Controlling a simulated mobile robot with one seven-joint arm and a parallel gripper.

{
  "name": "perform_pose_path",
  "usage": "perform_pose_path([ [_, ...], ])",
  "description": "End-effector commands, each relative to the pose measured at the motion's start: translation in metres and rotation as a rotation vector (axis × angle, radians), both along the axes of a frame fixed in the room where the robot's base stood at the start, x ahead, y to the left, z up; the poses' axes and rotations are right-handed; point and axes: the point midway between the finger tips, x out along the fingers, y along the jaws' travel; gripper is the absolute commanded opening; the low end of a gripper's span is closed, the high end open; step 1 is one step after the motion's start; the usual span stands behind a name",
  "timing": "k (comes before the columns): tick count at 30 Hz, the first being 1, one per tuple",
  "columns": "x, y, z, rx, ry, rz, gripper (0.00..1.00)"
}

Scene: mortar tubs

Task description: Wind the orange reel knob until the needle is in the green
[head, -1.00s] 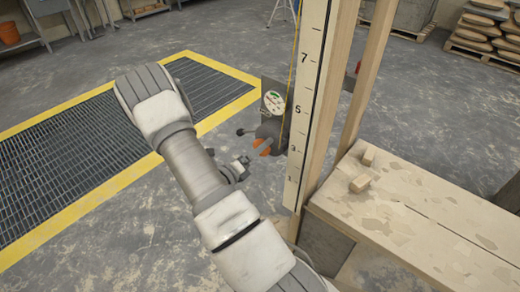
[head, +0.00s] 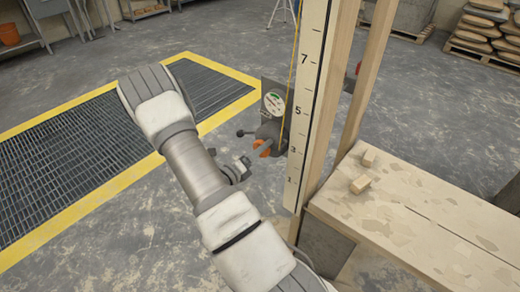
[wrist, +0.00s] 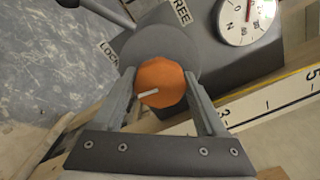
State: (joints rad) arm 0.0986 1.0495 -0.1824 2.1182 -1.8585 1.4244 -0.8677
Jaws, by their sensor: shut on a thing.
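The orange reel knob (wrist: 161,84) fills the space between my fingers in the wrist view, with a white mark on its face. My gripper (wrist: 160,95) is shut on it, one finger on each side. In the head view the knob (head: 262,148) shows small beside the post, partly covered by my gripper. The round white dial (wrist: 246,17) is cut off by the top edge of the wrist view; a red needle or mark shows near its right part. In the head view the dial (head: 274,103) shows a green patch near its top; I cannot make out where the needle stands against it.
A grey lever (wrist: 108,11) reaches past a LOCK label, with a FREE label nearby. The numbered white board (head: 308,95) and wooden post stand right beside the reel. A plank bench (head: 420,215) lies to the right. A yellow-edged floor grate (head: 70,150) lies left.

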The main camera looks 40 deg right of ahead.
Motion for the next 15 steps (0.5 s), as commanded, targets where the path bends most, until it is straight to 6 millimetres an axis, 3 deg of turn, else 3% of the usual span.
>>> perform_pose_path([
  [8,-0.0002,0.0006,-0.0005,0.007,-0.094,0.001,0.18],
  [15,-0.0003,0.001,-0.0009,0.023,-0.281,0.002,0.18],
])
